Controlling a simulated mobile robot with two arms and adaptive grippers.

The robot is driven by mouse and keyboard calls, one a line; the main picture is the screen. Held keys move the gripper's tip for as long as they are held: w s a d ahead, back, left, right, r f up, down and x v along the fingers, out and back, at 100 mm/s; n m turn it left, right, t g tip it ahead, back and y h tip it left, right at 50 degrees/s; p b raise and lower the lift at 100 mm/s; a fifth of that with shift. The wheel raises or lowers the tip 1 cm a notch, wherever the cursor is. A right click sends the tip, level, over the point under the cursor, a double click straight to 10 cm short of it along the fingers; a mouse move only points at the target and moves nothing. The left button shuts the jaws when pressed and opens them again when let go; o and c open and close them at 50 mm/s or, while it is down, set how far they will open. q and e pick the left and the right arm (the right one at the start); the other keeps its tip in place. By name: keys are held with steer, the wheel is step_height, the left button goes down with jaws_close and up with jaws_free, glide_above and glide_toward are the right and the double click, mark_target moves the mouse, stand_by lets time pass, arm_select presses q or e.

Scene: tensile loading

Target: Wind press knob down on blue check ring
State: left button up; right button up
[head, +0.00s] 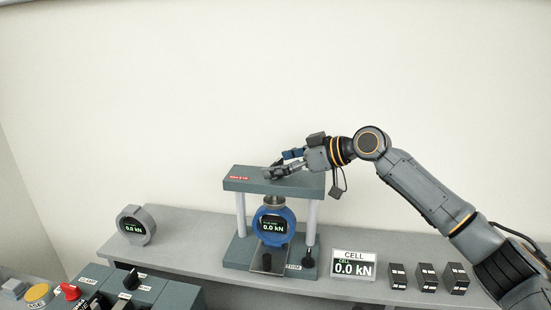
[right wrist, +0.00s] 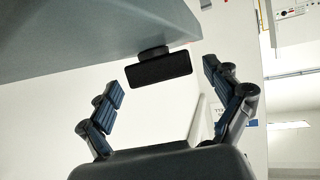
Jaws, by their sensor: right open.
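The grey press (head: 235,184) stands on the bench with its top plate on two light columns. The blue check ring (head: 290,216) stands upright in it below the plate, its display reading 0.0 kN. A dark stub shows between ring and plate; I cannot tell if they touch. My right gripper (head: 279,164) is at the top of the plate and hides the knob there. In the right wrist view, the black bar-shaped press knob (right wrist: 160,70) on its short stem lies between the open fingers of my right gripper (right wrist: 164,76), with gaps on both sides. My left gripper is not in view.
A grey ring gauge (head: 134,227) stands at the left of the bench. A CELL display (head: 353,266) reads 0.0 kN right of the press, beside several black blocks (head: 427,277). A control panel (head: 150,291) with knobs sits front left.

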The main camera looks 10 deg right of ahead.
steer(key=shift+w+a+f, duration=0.2)
steer(key=shift+w+a, duration=0.1)
steer(key=shift+a, duration=0.15)
steer(key=c, duration=1.2)
steer(key=shift+s+r+m+t+h+p, duration=0.1)
steer(key=shift+r+m+t+h+p, duration=0.1)
steer(key=shift+m+t+h+p, duration=1.4)
steer(key=shift+m+p, duration=0.3)
steer(key=shift+p, duration=0.1)
steer(key=shift+f+m+t+h, duration=0.1)
steer(key=shift+m+t+h, duration=0.3)
steer(key=shift+m+h, duration=0.3)
steer(key=shift+m+t+h, duration=0.5)
steer(key=shift+m+h, duration=0.8)
steer(key=shift+h, duration=0.2)
